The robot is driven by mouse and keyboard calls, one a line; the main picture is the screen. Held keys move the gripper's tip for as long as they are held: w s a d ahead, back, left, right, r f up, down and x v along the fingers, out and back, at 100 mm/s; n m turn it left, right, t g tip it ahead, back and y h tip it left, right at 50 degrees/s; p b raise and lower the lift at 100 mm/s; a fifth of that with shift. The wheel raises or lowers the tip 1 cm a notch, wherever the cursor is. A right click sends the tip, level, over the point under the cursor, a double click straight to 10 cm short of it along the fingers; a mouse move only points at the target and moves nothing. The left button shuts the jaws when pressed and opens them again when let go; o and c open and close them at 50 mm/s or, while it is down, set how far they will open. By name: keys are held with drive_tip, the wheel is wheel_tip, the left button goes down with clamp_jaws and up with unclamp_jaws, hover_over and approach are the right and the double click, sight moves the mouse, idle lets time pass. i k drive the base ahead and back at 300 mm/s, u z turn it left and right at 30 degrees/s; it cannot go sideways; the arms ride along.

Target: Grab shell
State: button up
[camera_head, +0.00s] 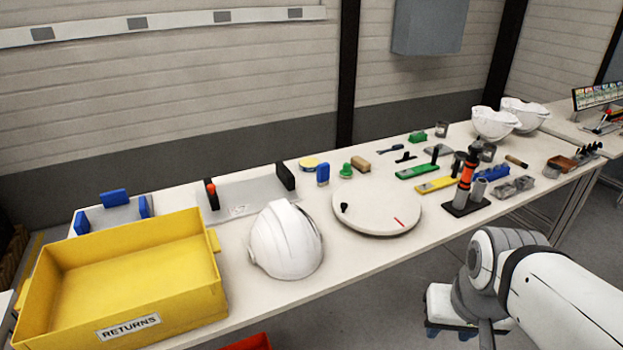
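A white helmet shell (285,242) rests on the table (395,262), just right of the yellow returns bin and left of the round disc. Two more white shells stand at the far right back of the table, one nearer (494,124) and one behind it (524,113); they look bowl-like, open side up. My white arm comes in from the lower right, in front of the table's front edge. My gripper's fingers are hidden or too small to make out at the end of the arm, so I cannot tell their state.
A yellow bin marked RETURNS (125,270) fills the table's left end. A round white turntable-like disc (377,208) lies right of the near shell. A grey plate with upright blocks (248,194) is behind it. Small tools and a black-and-orange tool on a stand (466,185) crowd the right.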

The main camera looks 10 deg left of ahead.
sight(286, 240)
drive_tip(key=u, duration=0.45)
drive_tip(key=i, duration=1.15)
drive_tip(key=u, duration=0.7)
drive_tip(key=k, duration=0.9)
drive_tip(key=u, duration=0.15)
drive_tip(key=i, duration=0.9)
drive_tip(key=z, duration=0.05)
